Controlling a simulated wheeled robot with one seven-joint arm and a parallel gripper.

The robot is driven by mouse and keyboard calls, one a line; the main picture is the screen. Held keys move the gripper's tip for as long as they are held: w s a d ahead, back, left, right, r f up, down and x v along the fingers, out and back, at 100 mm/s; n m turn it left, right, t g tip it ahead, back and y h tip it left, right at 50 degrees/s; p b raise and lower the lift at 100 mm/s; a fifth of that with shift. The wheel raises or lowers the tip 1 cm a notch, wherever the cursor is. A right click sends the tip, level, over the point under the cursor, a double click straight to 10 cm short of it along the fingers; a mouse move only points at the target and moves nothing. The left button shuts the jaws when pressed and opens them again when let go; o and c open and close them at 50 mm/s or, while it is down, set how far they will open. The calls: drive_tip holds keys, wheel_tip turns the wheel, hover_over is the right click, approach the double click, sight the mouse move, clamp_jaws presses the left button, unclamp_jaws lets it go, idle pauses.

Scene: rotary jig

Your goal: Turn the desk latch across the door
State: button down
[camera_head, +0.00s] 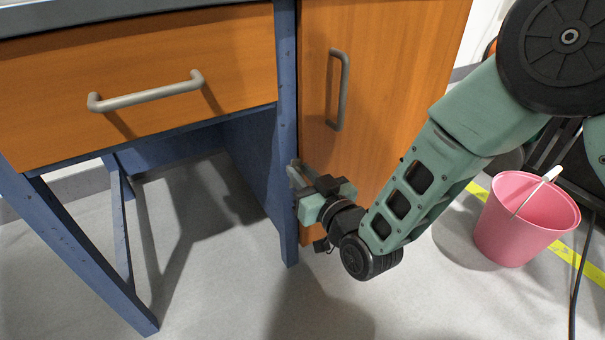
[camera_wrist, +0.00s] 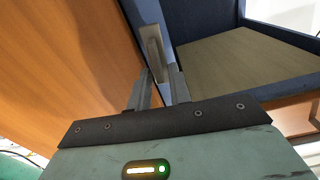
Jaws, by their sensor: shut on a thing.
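The desk latch (camera_wrist: 151,40) is a small grey bar at the edge between the orange door and the blue frame. In the head view the latch (camera_head: 294,172) shows just beyond my fingers, low on the blue post. My gripper (camera_wrist: 160,82) is shut on the latch, with one finger on each side of it. In the head view my gripper (camera_head: 305,180) covers part of the latch, so its exact angle is hard to tell. The orange door (camera_head: 385,75) is flush beside the post and has a grey vertical handle (camera_head: 343,92).
An orange drawer (camera_head: 150,75) with a grey bar handle is at the left, above open space between blue legs (camera_head: 85,250). A pink bucket (camera_head: 510,225) stands on the floor at the right, near a yellow floor stripe (camera_head: 590,270). The floor in front is clear.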

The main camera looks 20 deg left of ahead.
drive_tip(key=shift+w+d+f+m+p, duration=0.25)
drive_tip(key=shift+m+p, duration=0.7)
drive_tip(key=shift+m, duration=1.85)
drive_tip(key=shift+w+d+f+m+p, duration=0.15)
drive_tip(key=shift+f+m+p, duration=0.55)
drive_tip(key=shift+m, duration=2.1)
drive_tip(key=shift+w+d+m+p, duration=0.2)
drive_tip(key=shift+m+p, duration=1.05)
drive_tip(key=shift+m, duration=1.55)
drive_tip(key=c, duration=1.6)
unclamp_jaws()
drive_tip(key=shift+o, duration=0.2)
drive_tip(key=p+v, duration=0.6)
drive_tip(key=v, duration=1.1)
drive_tip(key=shift+d, duration=0.2)
drive_tip(key=shift+s+a, duration=0.1)
